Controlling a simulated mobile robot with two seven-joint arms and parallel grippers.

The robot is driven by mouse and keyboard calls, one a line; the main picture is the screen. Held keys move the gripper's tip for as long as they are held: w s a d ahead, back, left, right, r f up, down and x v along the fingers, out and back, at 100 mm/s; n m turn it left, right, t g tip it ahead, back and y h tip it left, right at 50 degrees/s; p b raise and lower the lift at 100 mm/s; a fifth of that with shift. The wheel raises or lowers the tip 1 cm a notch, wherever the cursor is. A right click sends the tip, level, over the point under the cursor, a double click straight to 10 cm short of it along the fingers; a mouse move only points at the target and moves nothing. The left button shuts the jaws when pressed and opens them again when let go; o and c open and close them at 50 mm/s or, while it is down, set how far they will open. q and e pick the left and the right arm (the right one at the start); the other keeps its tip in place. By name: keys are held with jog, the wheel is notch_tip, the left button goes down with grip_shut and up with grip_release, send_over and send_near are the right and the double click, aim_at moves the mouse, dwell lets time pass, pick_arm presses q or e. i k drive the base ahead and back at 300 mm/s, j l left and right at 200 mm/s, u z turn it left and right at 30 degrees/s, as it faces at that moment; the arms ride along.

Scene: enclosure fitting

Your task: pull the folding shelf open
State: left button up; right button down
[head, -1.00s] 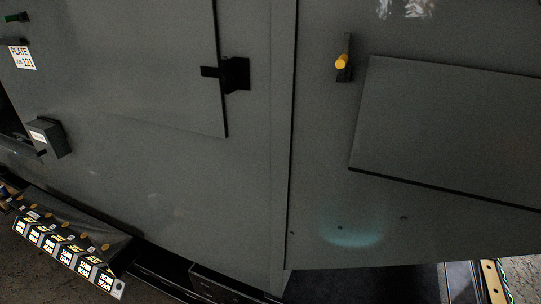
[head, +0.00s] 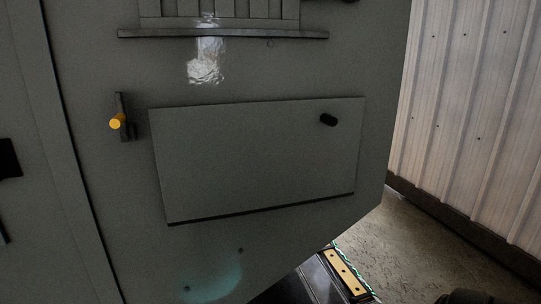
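The folding shelf (head: 255,160) looks like a flat grey rectangular panel lying against the front of the grey enclosure door in the head view. A dark line runs along its lower edge. A short black knob (head: 328,119) sticks out near its upper right corner. The panel appears folded flat against the door.
A black latch with a yellow knob (head: 117,122) is on the door left of the panel. A slatted vent with a ledge (head: 222,34) is above. A ribbed wall (head: 466,110) and bare floor (head: 415,245) lie to the right. A yellow strip (head: 345,271) sits low.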

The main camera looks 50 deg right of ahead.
aim_at(218, 161)
jog(key=k+j+z, duration=0.1)
jog(key=z, duration=1.25)
